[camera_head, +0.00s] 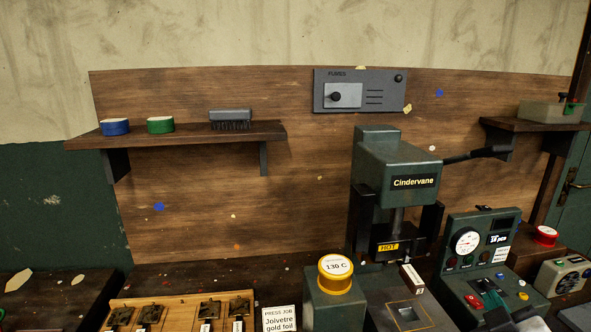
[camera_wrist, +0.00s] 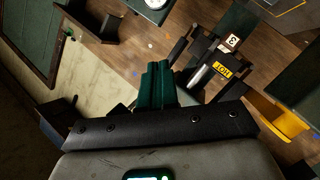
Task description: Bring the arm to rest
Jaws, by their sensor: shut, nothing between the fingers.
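My gripper (camera_wrist: 157,68) shows in the wrist view as two dark green fingers side by side, shut with nothing between them. They extend beyond the black bar and grey housing of my wrist. The view is tilted, and the fingers appear beside the press's HOT label (camera_wrist: 222,66); I cannot tell the distance.
A gauge box (camera_head: 482,258) stands right of the press. A wooden tray (camera_head: 180,303) holds several stamps. The left shelf (camera_head: 180,137) bears two tins and a brush; the right shelf (camera_head: 510,125) bears a box.

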